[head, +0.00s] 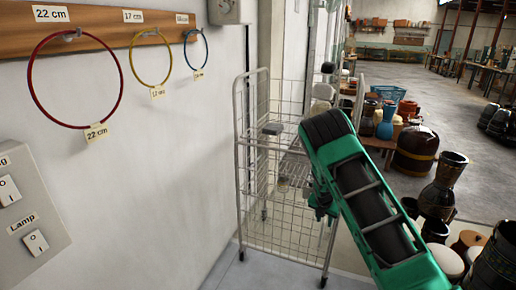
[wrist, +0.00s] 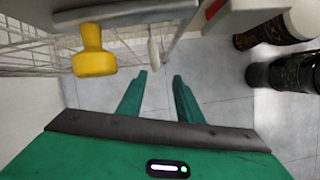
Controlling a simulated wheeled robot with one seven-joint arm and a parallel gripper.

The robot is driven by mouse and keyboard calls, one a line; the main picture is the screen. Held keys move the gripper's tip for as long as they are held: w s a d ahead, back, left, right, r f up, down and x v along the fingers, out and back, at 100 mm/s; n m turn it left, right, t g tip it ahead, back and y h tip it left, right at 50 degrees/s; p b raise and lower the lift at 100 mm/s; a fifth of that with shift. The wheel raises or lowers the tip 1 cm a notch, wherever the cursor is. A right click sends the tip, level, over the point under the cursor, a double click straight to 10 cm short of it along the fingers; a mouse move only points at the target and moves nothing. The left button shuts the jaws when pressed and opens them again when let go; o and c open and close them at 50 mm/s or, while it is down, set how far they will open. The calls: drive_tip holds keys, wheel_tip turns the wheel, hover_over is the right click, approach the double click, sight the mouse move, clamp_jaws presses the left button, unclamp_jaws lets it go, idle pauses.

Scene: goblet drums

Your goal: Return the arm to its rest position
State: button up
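My green arm (head: 372,200) reaches up from the lower right in the head view and bends in front of the wire trolley (head: 283,215). A small dark green part, seemingly the region of my gripper, shows beside the trolley's right side; its fingers cannot be made out there. Nothing is held.
Red (head: 33,97), yellow (head: 133,70) and blue (head: 186,50) hoops hang on the left wall above a lamp switch panel (head: 28,215). A yellow object (wrist: 95,62) is near the gripper's left. Drums (head: 440,185) stand at right. Open floor (head: 470,130) lies beyond.

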drive_tip(key=s+d+r+m+g+y, duration=0.1)
drive_tip(key=s+d+r+m, duration=0.3)
drive_tip(key=s+r+m, duration=0.65)
drive_tip(key=s+d+r+m+g, duration=0.1)
drive_tip(key=s+d+r+m, duration=0.45)
drive_tip(key=s+r, duration=0.8)
drive_tip(key=s+a+r+m, duration=0.2)
drive_tip(key=s+m, duration=0.4)
drive_tip(key=s, duration=0.4)
drive_tip(key=s+a+r+m+g+y, duration=0.1)
drive_tip(key=s+r+m, duration=0.3)
drive_tip(key=s, duration=0.6)
drive_tip(key=s+a+r+m+y, duration=0.1)
drive_tip(key=s+a+r+m, duration=0.2)
drive_tip(key=s+m, duration=0.5)
drive_tip(key=s, duration=0.2)
drive_tip(key=shift+s+r+g, duration=0.2)
drive_tip(key=shift+s+g, duration=0.1)
drive_tip(key=shift+w+a, duration=0.1)
drive_tip(key=shift+w, duration=0.05)
drive_tip(key=shift+w+f, duration=0.25)
drive_tip(key=shift+w, duration=0.25)
drive_tip(key=shift+c, duration=0.4)
